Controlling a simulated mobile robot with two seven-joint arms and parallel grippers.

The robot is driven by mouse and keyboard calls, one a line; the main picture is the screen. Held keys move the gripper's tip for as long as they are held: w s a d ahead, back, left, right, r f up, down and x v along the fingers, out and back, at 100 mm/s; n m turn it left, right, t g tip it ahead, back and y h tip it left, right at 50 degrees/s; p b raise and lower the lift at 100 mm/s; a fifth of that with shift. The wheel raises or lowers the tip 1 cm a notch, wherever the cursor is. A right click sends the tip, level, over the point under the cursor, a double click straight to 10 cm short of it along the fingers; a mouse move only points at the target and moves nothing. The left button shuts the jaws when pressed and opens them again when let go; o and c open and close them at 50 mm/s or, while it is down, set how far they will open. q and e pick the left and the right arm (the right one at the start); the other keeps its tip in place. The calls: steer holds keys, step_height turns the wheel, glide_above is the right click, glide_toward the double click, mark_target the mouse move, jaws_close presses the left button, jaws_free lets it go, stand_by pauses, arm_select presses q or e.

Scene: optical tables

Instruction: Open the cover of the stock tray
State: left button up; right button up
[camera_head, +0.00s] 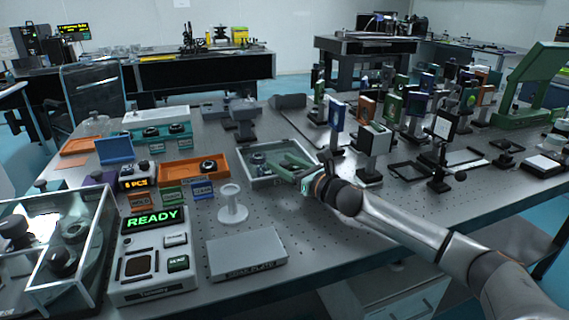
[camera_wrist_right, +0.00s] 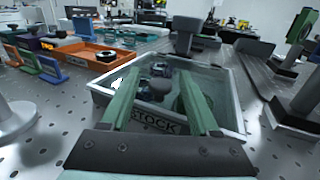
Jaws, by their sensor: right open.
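The stock tray (camera_head: 247,176) is a grey-rimmed shallow box near the middle of the perforated table in the head view. In the right wrist view the tray (camera_wrist_right: 236,108) fills the middle, with a STOCK label (camera_wrist_right: 155,122) on its near wall and dark parts inside. A clear cover is hard to make out; I cannot tell whether it lies shut. My right gripper (camera_head: 283,163) reaches in from the right over the tray. Its two green fingers are apart and empty in the right wrist view (camera_wrist_right: 160,84), pointing across the tray. Contact with the tray cannot be told. My left gripper is out of view.
An orange tray (camera_head: 178,174) stands left of the stock tray. A white round stand (camera_head: 232,207) and a flat grey plate (camera_head: 247,257) are nearer. Upright optics mounts (camera_head: 374,143) crowd the right. A clear-walled box (camera_head: 84,270) and READY device (camera_head: 154,284) stand front left.

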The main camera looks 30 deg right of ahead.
jaws_close()
stand_by(0.5)
stand_by(1.0)
